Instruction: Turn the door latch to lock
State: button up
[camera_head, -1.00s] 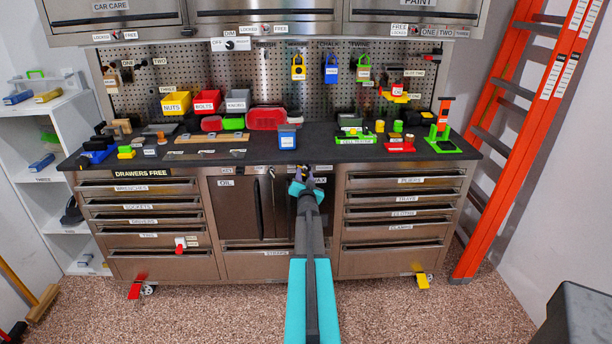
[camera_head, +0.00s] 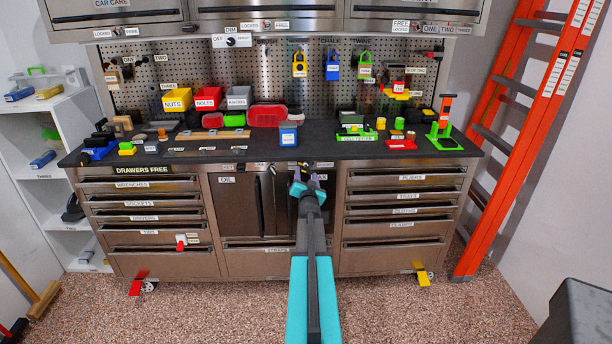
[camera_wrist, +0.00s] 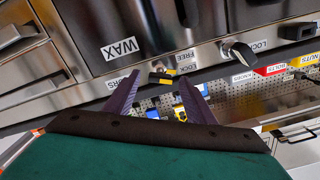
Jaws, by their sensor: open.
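A small latch with a black and yellow handle (camera_wrist: 162,77) is on the steel cabinet front in the wrist view, beside the FREE and LOCK labels (camera_wrist: 186,62) and the door labelled WAX (camera_wrist: 95,25). My gripper (camera_wrist: 161,86) is open, and its two purple fingers point at this latch, one on either side in the picture. I cannot tell whether they touch it. In the head view my gripper (camera_head: 304,174) is at the top of the middle cabinet doors, just under the worktop, and it hides the latch.
A silver lever (camera_wrist: 238,52) sticks out near another LOCK label. The black worktop (camera_head: 270,152) above holds a blue box (camera_head: 288,134) and several other items. Drawers flank the doors. An orange ladder (camera_head: 530,140) leans at the right.

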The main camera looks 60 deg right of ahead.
jog(key=b+v, duration=0.2)
jog(key=v, duration=0.9)
dwell(0.3)
jog(key=shift+a, duration=0.1)
jog(key=shift+w, duration=0.15)
dwell(0.3)
